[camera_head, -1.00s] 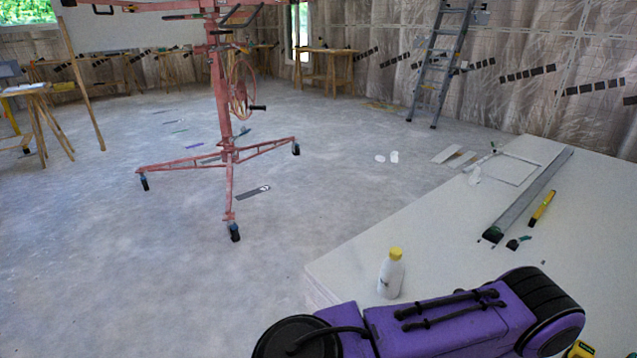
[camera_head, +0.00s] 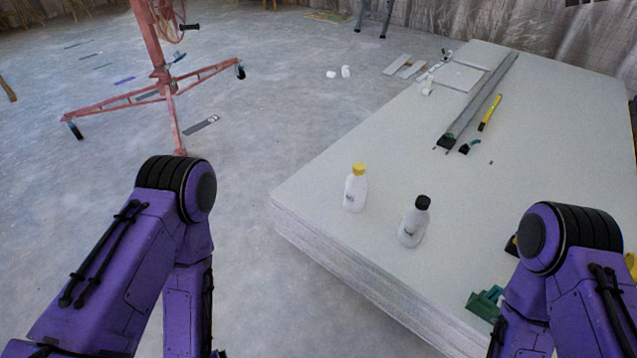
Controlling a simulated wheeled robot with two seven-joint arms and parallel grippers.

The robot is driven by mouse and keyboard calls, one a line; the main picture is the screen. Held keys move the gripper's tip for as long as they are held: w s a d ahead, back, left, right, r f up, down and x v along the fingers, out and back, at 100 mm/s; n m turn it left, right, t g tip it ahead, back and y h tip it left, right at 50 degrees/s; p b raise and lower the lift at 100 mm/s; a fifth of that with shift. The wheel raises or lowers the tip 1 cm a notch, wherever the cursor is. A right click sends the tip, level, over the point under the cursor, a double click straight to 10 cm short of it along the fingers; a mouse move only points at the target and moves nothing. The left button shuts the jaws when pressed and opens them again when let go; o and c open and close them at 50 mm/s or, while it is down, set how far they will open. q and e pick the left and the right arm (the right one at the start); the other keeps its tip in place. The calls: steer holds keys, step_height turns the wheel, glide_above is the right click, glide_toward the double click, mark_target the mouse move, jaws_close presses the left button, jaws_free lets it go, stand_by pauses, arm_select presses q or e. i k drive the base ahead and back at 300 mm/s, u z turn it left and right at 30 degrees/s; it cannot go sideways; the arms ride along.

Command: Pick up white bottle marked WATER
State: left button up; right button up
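Two white bottles stand upright near the front left corner of the stacked white panels (camera_head: 330,215). One bottle (camera_head: 355,192) has a yellow cap. The other bottle (camera_head: 411,228), nearer and to the right, has a black cap. Each has small dark print, too small to read, so I cannot tell which is marked WATER. My purple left arm is to the left of the stack and my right arm is over its right front part. Both run down out of the picture, and neither gripper's fingers show.
A green object (camera_head: 486,302) lies beside my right arm. A red wheeled stand (camera_head: 163,82) is on the floor at left.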

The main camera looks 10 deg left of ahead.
mark_target(356, 186)
steer(key=u, duration=1.75)
steer(key=i, duration=0.9)
steer(key=z, duration=3.15)
steer(key=i, duration=0.5)
steer(key=z, duration=0.05)
